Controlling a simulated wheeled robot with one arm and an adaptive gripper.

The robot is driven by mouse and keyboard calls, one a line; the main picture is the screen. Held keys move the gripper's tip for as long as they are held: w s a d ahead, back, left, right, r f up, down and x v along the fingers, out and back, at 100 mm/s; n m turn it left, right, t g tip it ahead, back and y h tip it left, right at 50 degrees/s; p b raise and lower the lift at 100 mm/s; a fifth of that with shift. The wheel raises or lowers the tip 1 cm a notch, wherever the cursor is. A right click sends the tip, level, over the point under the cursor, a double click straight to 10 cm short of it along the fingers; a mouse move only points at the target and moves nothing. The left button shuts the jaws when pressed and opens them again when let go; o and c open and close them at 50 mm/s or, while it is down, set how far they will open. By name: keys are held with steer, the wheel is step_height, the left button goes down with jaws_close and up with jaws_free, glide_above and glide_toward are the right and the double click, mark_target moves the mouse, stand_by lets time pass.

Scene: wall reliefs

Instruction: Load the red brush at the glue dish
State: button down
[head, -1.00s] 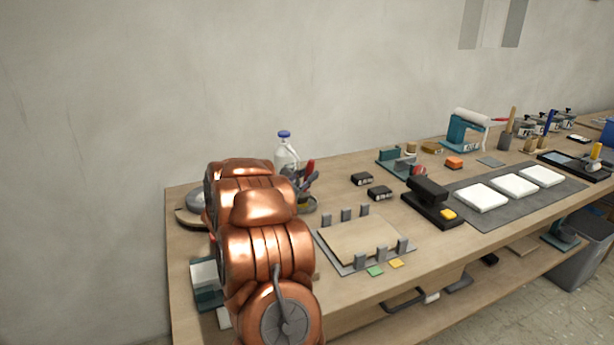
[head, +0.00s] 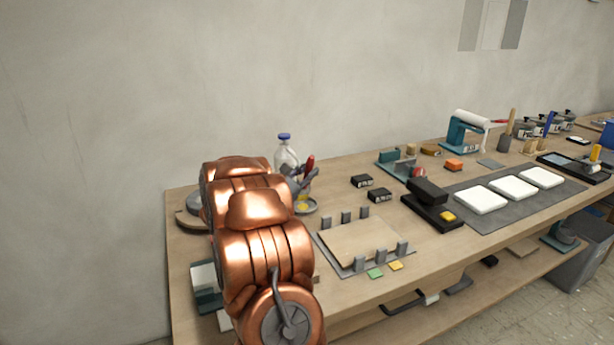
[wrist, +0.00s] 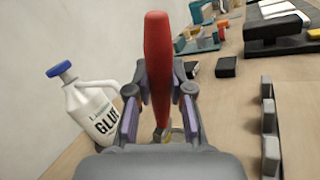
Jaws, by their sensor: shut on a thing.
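My gripper (wrist: 160,100) is shut on the red brush (wrist: 158,60), whose handle stands up between the fingers in the wrist view. In the head view the red handle tip (head: 310,162) shows above my gripper (head: 301,182). The glue dish (head: 306,207) is a small grey dish with yellow in it, just below the gripper and partly hidden by my arm. In the wrist view only a bit of yellow (wrist: 177,135) shows behind the brush's lower end. Whether the bristles touch the glue cannot be told.
A white glue jug (wrist: 92,108) with a blue cap stands close to the left of my gripper. A board (head: 360,240) with grey upright blocks lies to the right. Black boxes (head: 379,194) stand behind it. Bare table lies between dish and boxes.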

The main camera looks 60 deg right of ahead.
steer(key=shift+r+p, duration=0.95)
steer(key=shift+r, duration=1.6)
steer(key=shift+w, duration=0.1)
